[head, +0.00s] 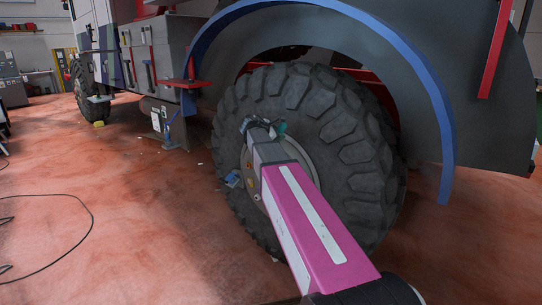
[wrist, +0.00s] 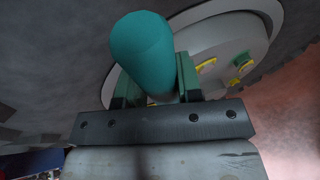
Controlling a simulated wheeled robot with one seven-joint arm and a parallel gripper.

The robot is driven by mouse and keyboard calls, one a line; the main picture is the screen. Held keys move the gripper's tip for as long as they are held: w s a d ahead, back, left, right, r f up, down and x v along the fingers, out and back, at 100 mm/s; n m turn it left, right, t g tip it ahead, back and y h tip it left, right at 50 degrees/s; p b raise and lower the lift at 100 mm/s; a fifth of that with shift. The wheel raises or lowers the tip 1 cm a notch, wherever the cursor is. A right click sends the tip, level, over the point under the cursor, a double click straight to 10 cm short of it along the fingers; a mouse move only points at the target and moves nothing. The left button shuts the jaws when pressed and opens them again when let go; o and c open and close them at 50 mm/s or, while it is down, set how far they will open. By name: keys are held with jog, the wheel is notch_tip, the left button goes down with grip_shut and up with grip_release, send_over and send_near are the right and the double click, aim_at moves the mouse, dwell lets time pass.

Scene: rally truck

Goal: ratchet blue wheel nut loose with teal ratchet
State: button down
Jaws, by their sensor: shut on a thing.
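My gripper (head: 262,126) is at the hub of the big truck wheel (head: 345,140), at the end of my magenta arm. In the wrist view my gripper (wrist: 152,88) is shut on the teal ratchet (wrist: 142,48), whose thick rounded end sticks up between the fingers. Only a small part of the teal ratchet (head: 281,127) shows in the head view. The wheel hub (wrist: 222,50) carries yellow and green nuts. I cannot make out the blue nut. The ratchet's working end is hidden, so I cannot tell whether it sits on a nut.
The blue-edged fender (head: 425,75) arches over the wheel. A small blue object (head: 232,181) shows at the hub's left edge. A step bracket (head: 172,130) hangs from the truck at left.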

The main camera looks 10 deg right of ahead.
jog(key=shift+w+a+r, duration=0.2)
jog(key=shift+w, duration=0.1)
jog(key=shift+s+d+f+m, duration=0.15)
jog(key=shift+s+d+f, duration=0.2)
jog(key=shift+s, duration=0.1)
jog(key=shift+s+d+f+m, duration=0.15)
jog(key=shift+s+d+f, duration=0.15)
jog(key=shift+s, duration=0.15)
jog(key=shift+f+t, duration=0.1)
jog(key=shift+t, duration=0.2)
jog(key=shift+s+d+f+m+t+y, duration=0.3)
jog(key=shift+s+d+f+m+y, duration=0.15)
jog(key=shift+s+f+m, duration=0.3)
jog(key=shift+f, duration=0.1)
